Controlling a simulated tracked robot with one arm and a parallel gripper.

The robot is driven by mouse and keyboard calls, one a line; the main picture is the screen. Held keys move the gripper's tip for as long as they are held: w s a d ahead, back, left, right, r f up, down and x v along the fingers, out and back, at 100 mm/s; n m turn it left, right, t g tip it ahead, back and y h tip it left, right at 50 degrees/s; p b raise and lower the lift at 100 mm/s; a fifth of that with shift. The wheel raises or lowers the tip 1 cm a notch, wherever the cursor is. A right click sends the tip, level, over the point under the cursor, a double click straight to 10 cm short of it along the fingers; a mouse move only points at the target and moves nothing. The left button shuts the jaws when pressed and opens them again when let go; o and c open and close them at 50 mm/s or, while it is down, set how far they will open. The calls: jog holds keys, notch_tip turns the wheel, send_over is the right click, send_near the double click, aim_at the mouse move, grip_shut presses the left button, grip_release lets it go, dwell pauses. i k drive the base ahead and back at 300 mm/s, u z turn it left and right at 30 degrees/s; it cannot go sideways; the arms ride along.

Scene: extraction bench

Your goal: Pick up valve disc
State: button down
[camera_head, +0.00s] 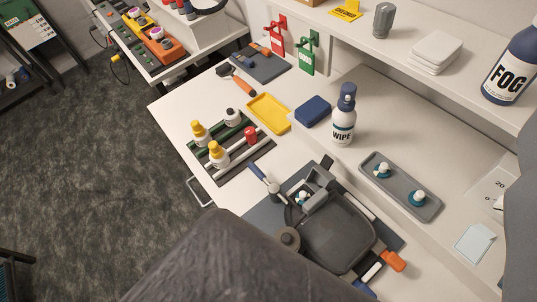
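Two small white-and-teal round pieces (383,170) (417,198) sit apart in a grey tray (436,212) at right; I cannot tell if either is the valve disc. My gripper (308,192) appears as the dark grey mechanism low in the middle, over a dark mat, left of and below the tray. A small white-and-blue piece (302,198) shows beside its front parts. I cannot tell whether it is held or lies beyond them. My dark arm link fills the bottom foreground and hides part of the bench.
A WIPE spray bottle (343,125) and a blue block (312,110) stand above the tray. A yellow tray (269,113) and a rack of small bottles (222,152) are at left. Orange-handled (393,261) and blue-handled (269,182) tools lie near my gripper. A FOG bottle (512,65) stands upper right.

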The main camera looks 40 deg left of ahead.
aim_at(301, 197)
jog(key=u, duration=0.2)
jog(key=k, duration=1.55)
jog(key=u, duration=0.1)
jog(key=i, duration=0.45)
jog(key=u, duration=0.1)
